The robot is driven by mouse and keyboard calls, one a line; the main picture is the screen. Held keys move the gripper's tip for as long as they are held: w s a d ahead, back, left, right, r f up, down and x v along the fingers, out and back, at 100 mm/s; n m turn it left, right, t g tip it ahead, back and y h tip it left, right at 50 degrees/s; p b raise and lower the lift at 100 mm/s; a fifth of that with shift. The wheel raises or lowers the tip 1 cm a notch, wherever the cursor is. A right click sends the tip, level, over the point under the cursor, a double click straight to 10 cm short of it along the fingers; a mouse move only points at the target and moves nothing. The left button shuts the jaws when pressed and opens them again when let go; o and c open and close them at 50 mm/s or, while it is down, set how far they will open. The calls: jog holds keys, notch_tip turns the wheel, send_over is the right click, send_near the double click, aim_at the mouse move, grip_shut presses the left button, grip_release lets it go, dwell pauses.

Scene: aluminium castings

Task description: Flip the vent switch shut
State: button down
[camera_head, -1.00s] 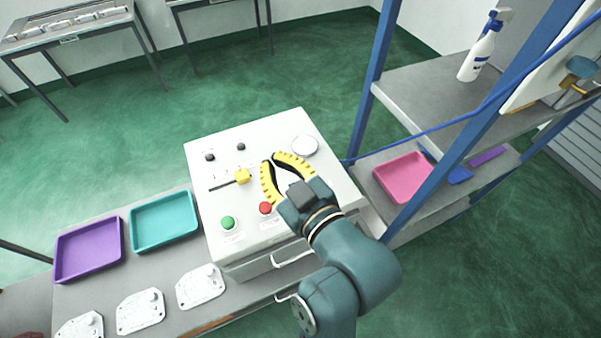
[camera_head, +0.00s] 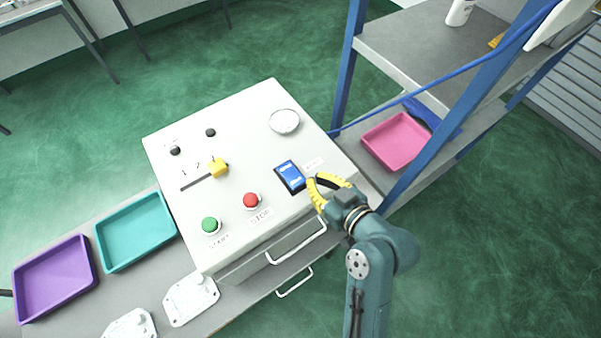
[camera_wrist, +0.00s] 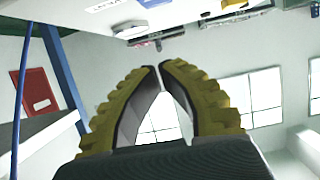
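A blue rocker switch (camera_head: 291,176) in a dark frame sits on the sloped top of the white control box (camera_head: 230,125). A small label lies to its right, its lettering too small to read. My gripper (camera_head: 312,179) is just right of the switch in the head view, its yellow fingertips close to the frame's right edge. I cannot tell whether they touch it. In the wrist view the two ribbed fingers (camera_wrist: 160,67) meet at their tips with nothing held. A bit of blue shows at the top edge there, probably the switch.
The box also carries a red stop button (camera_head: 251,200), a green start button (camera_head: 210,225), a yellow slider knob (camera_head: 218,167), black knobs and a round gauge (camera_head: 285,121). Drawer handles (camera_head: 297,241) project in front. A blue shelf post (camera_head: 425,150) rises to the right.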

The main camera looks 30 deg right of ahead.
send_over(300, 179)
jog(key=f, duration=0.2)
jog(key=shift+w+f+p, duration=0.2)
jog(key=shift+f+p, duration=0.15)
jog(key=shift+p, duration=0.05)
jog(key=f, duration=0.3)
jog(key=shift+s, duration=0.2)
jog(key=shift+s+f, duration=0.1)
jog(key=shift+f, duration=0.5)
